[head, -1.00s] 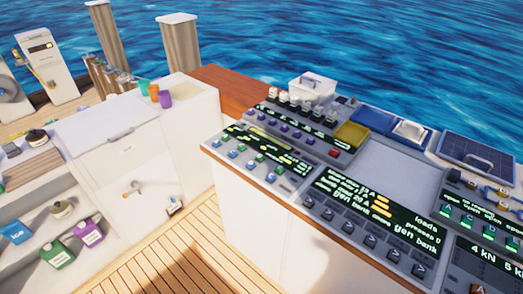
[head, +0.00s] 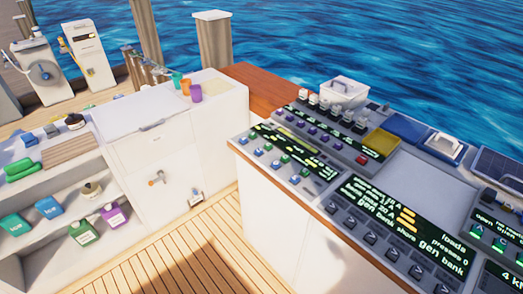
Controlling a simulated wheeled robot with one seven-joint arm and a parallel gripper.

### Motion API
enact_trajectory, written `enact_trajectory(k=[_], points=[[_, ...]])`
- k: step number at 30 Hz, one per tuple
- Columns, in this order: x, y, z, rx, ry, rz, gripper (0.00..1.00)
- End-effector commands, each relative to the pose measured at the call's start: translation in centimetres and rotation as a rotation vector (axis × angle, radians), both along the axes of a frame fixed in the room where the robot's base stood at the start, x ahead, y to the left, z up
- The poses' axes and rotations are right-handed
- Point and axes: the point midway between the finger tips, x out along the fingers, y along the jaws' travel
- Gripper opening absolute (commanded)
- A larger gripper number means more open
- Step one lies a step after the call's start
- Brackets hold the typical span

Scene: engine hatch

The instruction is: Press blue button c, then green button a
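A control panel (head: 318,185) at the left end of the console carries small blue buttons (head: 276,163) and green buttons (head: 285,158) in two rows below a dark display. Their letters are too small to read, so I cannot tell which is blue c or green a. At the right edge, a second panel has green buttons (head: 478,230) that seem marked A and C; it is cut off by the frame. My gripper is not in view.
Dark switches (head: 370,238) line the front of the middle panel, whose display reads "presses 0". Purple buttons (head: 312,126) and a red button (head: 362,160) sit behind. A white cabinet (head: 165,170) and shelves with jugs (head: 83,232) stand left. Plank deck (head: 190,255) is open in front.

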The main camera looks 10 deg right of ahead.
Motion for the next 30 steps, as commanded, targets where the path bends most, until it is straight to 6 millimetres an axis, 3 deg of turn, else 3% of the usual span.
enact_trajectory(k=[13, 18, 19, 30], points=[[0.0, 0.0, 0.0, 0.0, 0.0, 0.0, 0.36], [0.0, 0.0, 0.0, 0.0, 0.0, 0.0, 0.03], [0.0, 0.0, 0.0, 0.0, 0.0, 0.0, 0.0], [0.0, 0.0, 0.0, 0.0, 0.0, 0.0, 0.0]])
